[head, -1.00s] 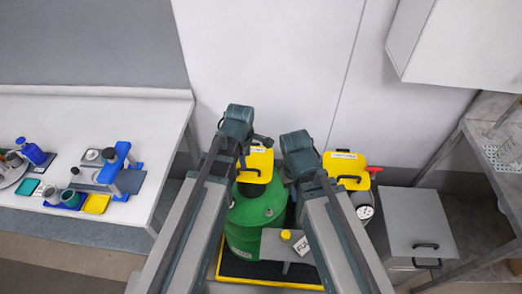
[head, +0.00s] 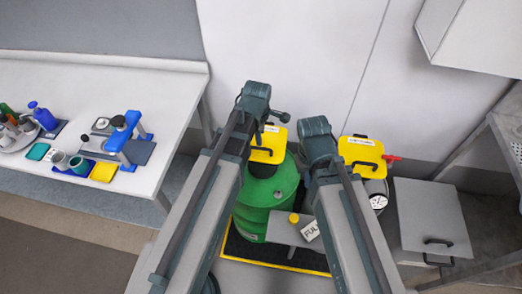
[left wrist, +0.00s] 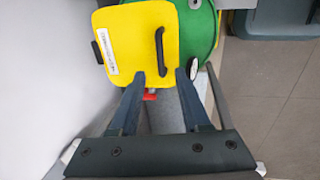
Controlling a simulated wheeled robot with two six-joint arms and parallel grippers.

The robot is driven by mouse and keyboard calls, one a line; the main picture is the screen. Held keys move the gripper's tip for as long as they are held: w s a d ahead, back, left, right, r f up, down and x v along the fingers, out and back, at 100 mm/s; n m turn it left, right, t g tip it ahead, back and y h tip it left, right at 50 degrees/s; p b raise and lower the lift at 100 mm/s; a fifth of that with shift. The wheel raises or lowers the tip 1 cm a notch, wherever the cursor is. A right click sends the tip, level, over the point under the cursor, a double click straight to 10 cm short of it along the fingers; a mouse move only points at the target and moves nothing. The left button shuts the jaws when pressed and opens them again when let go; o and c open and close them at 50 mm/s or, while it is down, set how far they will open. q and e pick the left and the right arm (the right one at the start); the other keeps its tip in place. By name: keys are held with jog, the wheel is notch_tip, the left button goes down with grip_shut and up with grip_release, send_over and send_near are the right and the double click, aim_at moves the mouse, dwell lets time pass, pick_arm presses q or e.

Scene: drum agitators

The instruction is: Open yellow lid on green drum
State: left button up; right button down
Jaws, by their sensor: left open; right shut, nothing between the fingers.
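The green drum (head: 262,196) stands on a yellow-edged dark mat behind my arms. The yellow lid (head: 262,152), with a dark handle and white label, is at its far side. In the left wrist view the lid (left wrist: 135,40) lies over part of the green drum (left wrist: 202,28); I cannot tell if it is raised. My left gripper (left wrist: 161,74) is open and empty, its fingertips near the lower end of the lid's black handle (left wrist: 159,50); contact is unclear. Its jaws are not clear in the head view. My right gripper is shut and empty, largely hidden behind its arm.
A white bench (head: 100,195) with lab items is at left. The wall is close behind the drums.

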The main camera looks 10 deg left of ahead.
aim_at(261, 148)
pick_arm(q)
jog(key=f+b, duration=0.2)
jog(key=w+f+b, duration=0.1)
jog(key=f+b, duration=0.4)
jog(key=f, duration=0.1)
jog(key=shift+w+f, duration=0.25)
jog(key=shift+w, duration=0.1)
grip_shut()
dwell(1.0)
